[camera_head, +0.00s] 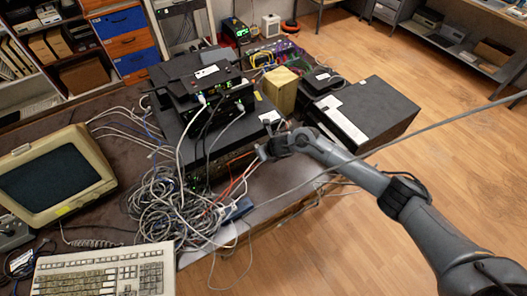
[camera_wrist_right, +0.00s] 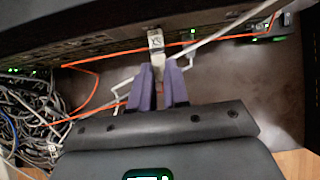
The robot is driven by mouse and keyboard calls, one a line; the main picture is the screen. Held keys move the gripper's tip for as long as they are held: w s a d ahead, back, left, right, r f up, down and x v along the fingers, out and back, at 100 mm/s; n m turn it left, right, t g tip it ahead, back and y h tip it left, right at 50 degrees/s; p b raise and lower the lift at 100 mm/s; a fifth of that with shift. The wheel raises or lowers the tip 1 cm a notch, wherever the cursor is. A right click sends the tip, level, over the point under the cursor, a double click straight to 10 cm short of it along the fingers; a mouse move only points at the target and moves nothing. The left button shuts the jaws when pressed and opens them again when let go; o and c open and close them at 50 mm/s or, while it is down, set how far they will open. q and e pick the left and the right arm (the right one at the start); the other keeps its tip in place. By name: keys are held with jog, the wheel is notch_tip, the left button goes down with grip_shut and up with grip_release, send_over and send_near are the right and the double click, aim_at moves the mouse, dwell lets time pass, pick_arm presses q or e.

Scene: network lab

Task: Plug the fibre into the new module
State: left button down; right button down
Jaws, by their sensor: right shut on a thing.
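My right gripper (camera_head: 264,152) is at the front of the stacked network equipment (camera_head: 215,125). In the right wrist view, its purple fingers (camera_wrist_right: 160,72) are closed around a small silver-white piece (camera_wrist_right: 156,41). This piece reaches the dark port face (camera_wrist_right: 100,42); I cannot tell whether it is the module or a plug, nor how far in it sits. An orange fibre (camera_wrist_right: 95,88) loops left of the fingers, and an orange line runs across the port face behind the silver piece. In the head view, orange cable (camera_head: 236,172) shows just left of the gripper. My left gripper is not in view.
A monitor (camera_head: 55,175) and keyboard (camera_head: 105,272) are at left.

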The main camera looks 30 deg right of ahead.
jog(key=shift+w, duration=0.15)
jog(key=c, duration=1)
grip_release()
jog(key=shift+c, duration=0.2)
jog(key=shift+r, duration=0.1)
jog(key=p+v, duration=0.2)
jog(key=v, duration=0.8)
jog(key=shift+s+r, duration=0.2)
jog(key=shift+r, duration=0.05)
